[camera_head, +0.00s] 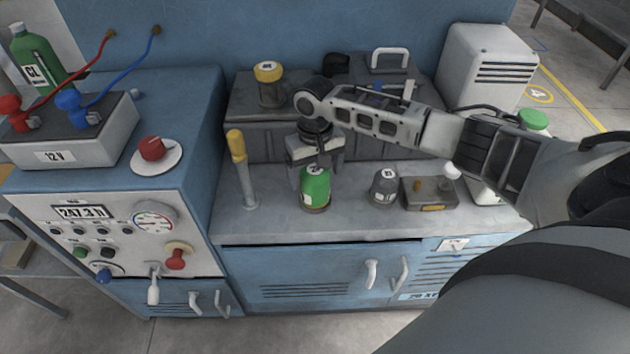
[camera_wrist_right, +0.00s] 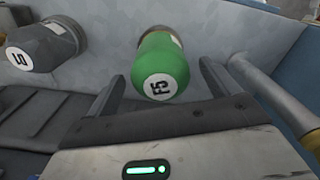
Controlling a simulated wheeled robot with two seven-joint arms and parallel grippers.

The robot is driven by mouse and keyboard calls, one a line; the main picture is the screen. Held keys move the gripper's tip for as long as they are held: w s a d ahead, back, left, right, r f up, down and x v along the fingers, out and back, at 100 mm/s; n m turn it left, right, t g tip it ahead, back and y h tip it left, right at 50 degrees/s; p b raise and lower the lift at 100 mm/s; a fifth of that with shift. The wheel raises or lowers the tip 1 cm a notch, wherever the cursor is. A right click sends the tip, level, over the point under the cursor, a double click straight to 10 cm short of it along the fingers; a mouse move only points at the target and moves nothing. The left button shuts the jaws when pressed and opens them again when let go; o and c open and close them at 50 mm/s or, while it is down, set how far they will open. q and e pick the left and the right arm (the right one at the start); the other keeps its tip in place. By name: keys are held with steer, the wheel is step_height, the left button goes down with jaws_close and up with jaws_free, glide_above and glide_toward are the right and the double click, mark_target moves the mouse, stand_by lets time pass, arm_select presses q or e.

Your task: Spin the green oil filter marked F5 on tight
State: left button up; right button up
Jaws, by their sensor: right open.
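The green oil filter marked F5 (camera_head: 315,186) stands upright at the front of the grey worktop in the head view. In the right wrist view the green filter (camera_wrist_right: 162,68) shows its round white F5 label facing the camera, with a grey ring at its far end. My right gripper (camera_head: 318,160) is just above the filter. In the wrist view my right gripper (camera_wrist_right: 160,85) is open, with one finger on each side of the filter and visible gaps between. My left gripper is not in view.
A grey filter (camera_head: 383,186) stands right of the green one, beside a small grey box (camera_head: 430,193). A yellow-topped post (camera_head: 242,170) rises to the left. The worktop's front strip (camera_head: 350,225) is clear.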

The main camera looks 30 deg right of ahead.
step_height(320, 180, down, 3)
steer(key=shift+r, duration=0.2)
steer(key=shift+f, duration=0.6)
